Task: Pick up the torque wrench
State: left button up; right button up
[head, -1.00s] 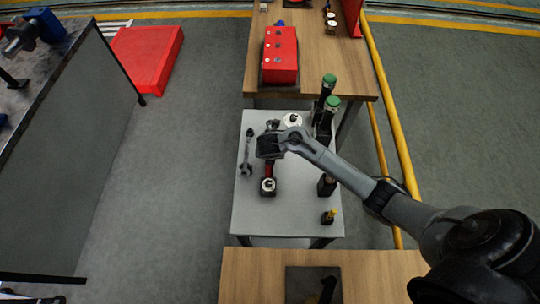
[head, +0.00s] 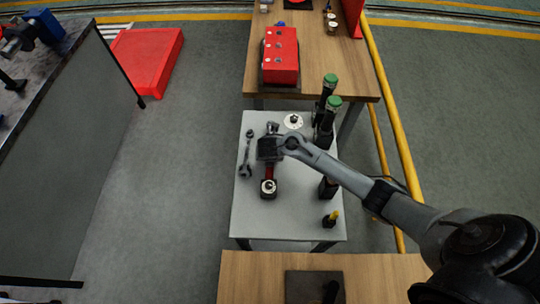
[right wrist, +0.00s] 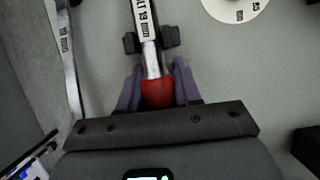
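The torque wrench lies lengthwise on a small grey table. The fingers appear closed against both sides of the grip. The gripper hides the middle of the wrench in the head view. I cannot tell any clearance from the table. My left gripper is not seen.
A spanner (head: 246,155) lies left of the wrench; a white disc (head: 293,121) lies right. Green-topped black tools (head: 326,112) and a small yellow-topped item (head: 331,217) stand along the grey table's right side. A wooden bench behind holds a red block (head: 281,55).

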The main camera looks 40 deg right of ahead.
grip_shut()
jog(key=shift+r, duration=0.1)
jog(key=shift+r, duration=0.1)
jog(key=shift+r+p, duration=0.3)
jog(key=shift+r, duration=0.25)
notch_tip(320, 180, up, 3)
jog(key=shift+r+p, duration=0.15)
jog(key=shift+p, duration=0.6)
jog(key=s+d+r+p, duration=0.2)
jog(key=s+r+p, duration=0.3)
jog(key=s, duration=0.6)
jog(key=shift+s+d+r+p, duration=0.2)
jog(key=shift+r+p, duration=0.15)
jog(key=shift+r, duration=0.3)
